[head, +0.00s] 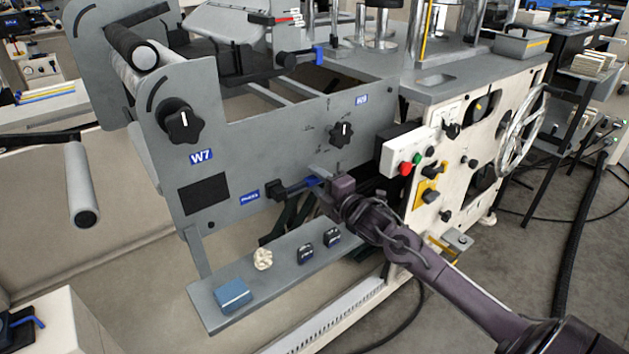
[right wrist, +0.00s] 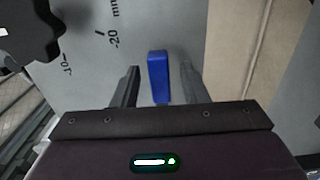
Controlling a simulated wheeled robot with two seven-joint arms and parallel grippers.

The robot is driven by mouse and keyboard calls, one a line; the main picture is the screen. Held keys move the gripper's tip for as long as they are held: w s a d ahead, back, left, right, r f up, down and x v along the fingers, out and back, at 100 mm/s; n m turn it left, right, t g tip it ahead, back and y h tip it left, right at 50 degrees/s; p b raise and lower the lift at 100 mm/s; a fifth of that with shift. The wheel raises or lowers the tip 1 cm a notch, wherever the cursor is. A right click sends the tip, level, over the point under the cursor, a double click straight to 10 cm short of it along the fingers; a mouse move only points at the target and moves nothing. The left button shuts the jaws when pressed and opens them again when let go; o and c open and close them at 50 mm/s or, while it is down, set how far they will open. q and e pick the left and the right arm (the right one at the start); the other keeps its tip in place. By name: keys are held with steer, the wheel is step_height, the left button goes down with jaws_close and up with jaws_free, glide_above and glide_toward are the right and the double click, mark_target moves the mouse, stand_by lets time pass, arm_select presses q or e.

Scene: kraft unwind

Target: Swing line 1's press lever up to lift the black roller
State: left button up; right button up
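The lower lever has a dark base (head: 280,192) beside a blue label on the grey side plate. It points right, and its blue grip (head: 312,182) is at my right gripper (head: 320,189). In the right wrist view, the blue grip (right wrist: 158,76) stands between the two spread fingers of that gripper (right wrist: 162,82), with a gap on each side. A black roller (head: 128,44) shows at the machine's upper left; I cannot tell whether this lever moves it. My left gripper is not in view.
A second blue-tipped lever (head: 318,55) sits higher up. Black knobs (head: 183,122) (head: 342,132) stick out of the plate. A grey shelf (head: 290,282) below carries a blue box (head: 233,295) and small items. A control box (head: 405,150) stands just right of the gripper.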

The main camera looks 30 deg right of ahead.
steer(key=shift+w+a, duration=0.1)
steer(key=shift+w, duration=0.5)
steer(key=shift+c, duration=0.3)
jaws_close()
